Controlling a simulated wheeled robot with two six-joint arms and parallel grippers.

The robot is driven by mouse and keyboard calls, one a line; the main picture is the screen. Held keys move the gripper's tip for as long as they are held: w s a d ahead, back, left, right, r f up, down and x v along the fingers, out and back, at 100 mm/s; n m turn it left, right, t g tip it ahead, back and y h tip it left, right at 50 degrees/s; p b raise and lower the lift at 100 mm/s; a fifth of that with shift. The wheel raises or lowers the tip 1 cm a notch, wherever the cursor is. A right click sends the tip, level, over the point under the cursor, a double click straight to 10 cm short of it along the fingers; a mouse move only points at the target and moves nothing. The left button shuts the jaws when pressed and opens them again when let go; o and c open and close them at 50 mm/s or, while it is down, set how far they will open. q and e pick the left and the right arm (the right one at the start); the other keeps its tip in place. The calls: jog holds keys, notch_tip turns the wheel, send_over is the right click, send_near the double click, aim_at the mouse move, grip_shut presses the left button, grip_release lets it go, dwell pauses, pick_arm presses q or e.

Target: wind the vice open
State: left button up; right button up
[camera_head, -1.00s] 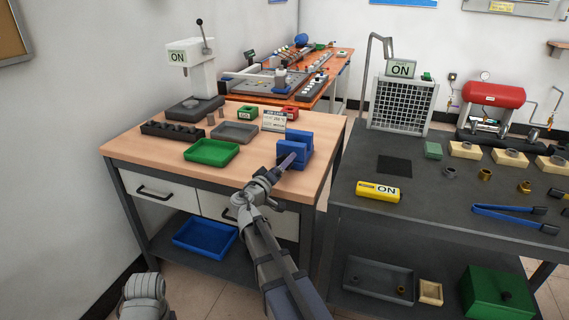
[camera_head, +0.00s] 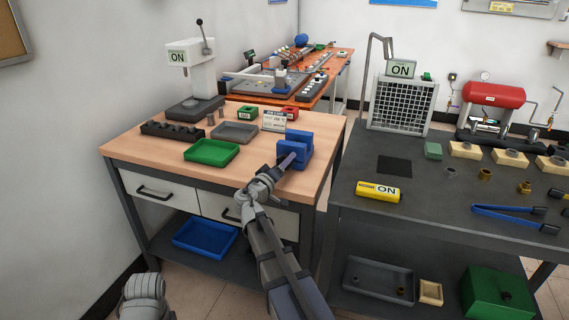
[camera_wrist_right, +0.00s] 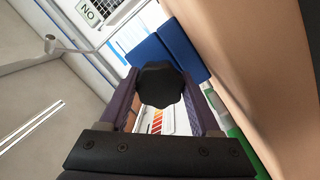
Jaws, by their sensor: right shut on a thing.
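The blue vice (camera_head: 299,147) stands at the right front part of the wooden bench top. Its blue blocks also show in the right wrist view (camera_wrist_right: 163,52), beyond the fingers. A black lobed knob (camera_wrist_right: 160,84) sits between my right gripper's two fingers in that view. My right gripper (camera_head: 287,161) is shut on this knob at the vice's near side. In the head view the fingers hide the knob. I cannot tell how wide the vice gap is.
A green tray (camera_head: 212,153), a grey tray (camera_head: 235,132) and a small sign card (camera_head: 274,121) stand on the bench left of the vice.

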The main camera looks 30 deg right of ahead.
jog(key=c, duration=0.5)
jog(key=shift+o, duration=0.2)
jog(key=n, duration=0.2)
jog(key=shift+n+b, duration=0.4)
jog(key=shift+n+t+b, duration=0.3)
jog(key=shift+n, duration=1.1)
jog(key=shift+h, duration=0.3)
jog(key=o, duration=1.4)
jog(key=shift+c, duration=0.2)
